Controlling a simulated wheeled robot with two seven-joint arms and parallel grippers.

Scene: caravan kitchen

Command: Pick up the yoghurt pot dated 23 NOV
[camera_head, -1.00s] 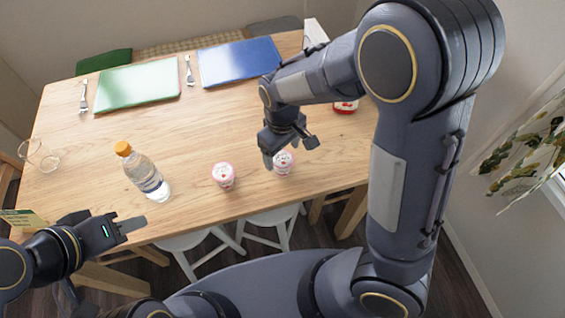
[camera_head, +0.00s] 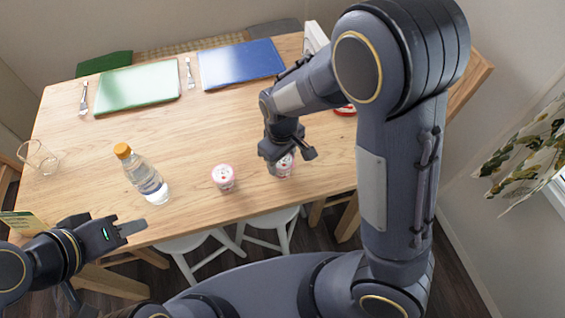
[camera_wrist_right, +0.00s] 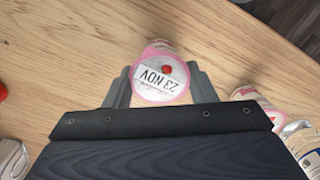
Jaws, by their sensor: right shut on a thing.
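The yoghurt pot dated 23 NOV (camera_wrist_right: 160,76) has a pink rim and a white lid, its print upside down in the right wrist view. In the head view it stands near the table's front edge (camera_head: 285,169), partly hidden by my right gripper (camera_head: 281,160). The right gripper's fingers are shut on the pot, one on each side. A second, similar pot (camera_head: 224,178) stands to the left, its date unreadable here. My left gripper (camera_head: 130,226) is at the table's front left edge, away from the pots; its finger gap is unclear.
A water bottle with an orange cap (camera_head: 143,174) stands left of the second pot. A clear glass (camera_head: 38,157) is at the far left. Green (camera_head: 138,85) and blue (camera_head: 240,62) mats and forks lie at the back. A red-marked item (camera_head: 345,109) is partly behind my right arm. The table's middle is clear.

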